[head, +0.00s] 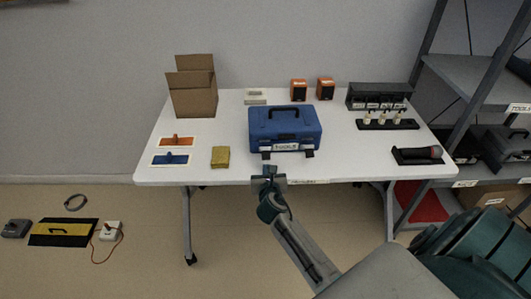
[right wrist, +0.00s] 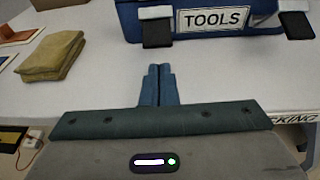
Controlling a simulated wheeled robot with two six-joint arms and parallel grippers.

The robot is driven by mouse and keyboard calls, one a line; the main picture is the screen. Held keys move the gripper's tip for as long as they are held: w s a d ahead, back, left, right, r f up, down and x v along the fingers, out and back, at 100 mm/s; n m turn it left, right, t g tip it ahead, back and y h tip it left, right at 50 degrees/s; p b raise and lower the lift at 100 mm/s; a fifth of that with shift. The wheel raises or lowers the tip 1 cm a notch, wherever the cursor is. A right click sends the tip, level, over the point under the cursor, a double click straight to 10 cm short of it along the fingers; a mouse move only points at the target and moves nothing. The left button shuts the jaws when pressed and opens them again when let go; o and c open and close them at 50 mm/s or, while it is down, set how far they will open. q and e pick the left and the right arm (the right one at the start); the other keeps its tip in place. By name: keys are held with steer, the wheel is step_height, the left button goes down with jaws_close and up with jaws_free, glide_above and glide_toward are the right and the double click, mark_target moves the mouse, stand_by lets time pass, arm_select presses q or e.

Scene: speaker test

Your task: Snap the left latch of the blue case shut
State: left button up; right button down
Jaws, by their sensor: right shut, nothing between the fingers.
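The blue case (head: 285,124) stands on the white table with its lid down and a dark handle on top. Its label reads TOOLS in the right wrist view. The left latch (head: 266,155) is at the lower left of its front, a pale piece with a dark flap; it also shows in the right wrist view (right wrist: 156,28). The right latch (right wrist: 296,22) looks alike. I cannot tell whether either is fastened. My right gripper (right wrist: 157,70) is shut and empty at the table's front edge, in front of and apart from the left latch. My left gripper is not in view.
A yellow cloth (head: 220,157) lies left of the case. An open cardboard box (head: 193,98) stands at the back left. The white table (head: 345,165) is clear just right of the case.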

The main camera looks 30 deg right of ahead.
steer(key=shift+w, duration=0.1)
steer(key=shift+w+d+r+p, duration=0.25)
steer(key=shift+w+d+p, duration=0.15)
steer(key=shift+w, duration=0.15)
steer(key=shift+w+d+r+p, duration=0.25)
steer(key=shift+w+p, duration=0.1)
steer(key=shift+w, duration=0.15)
stand_by(0.4)
stand_by(0.4)
steer(key=shift+s+a+p, duration=0.3)
steer(key=shift+s+p, duration=0.05)
steer(key=shift+s, duration=0.2)
steer(key=shift+s+a+p, duration=0.3)
steer(key=shift+s, duration=0.25)
steer(key=s+a, duration=0.1)
steer(key=s, duration=0.1)
steer(key=s+a+p, duration=0.1)
steer(key=s, duration=0.1)
steer(key=shift+a, duration=0.1)
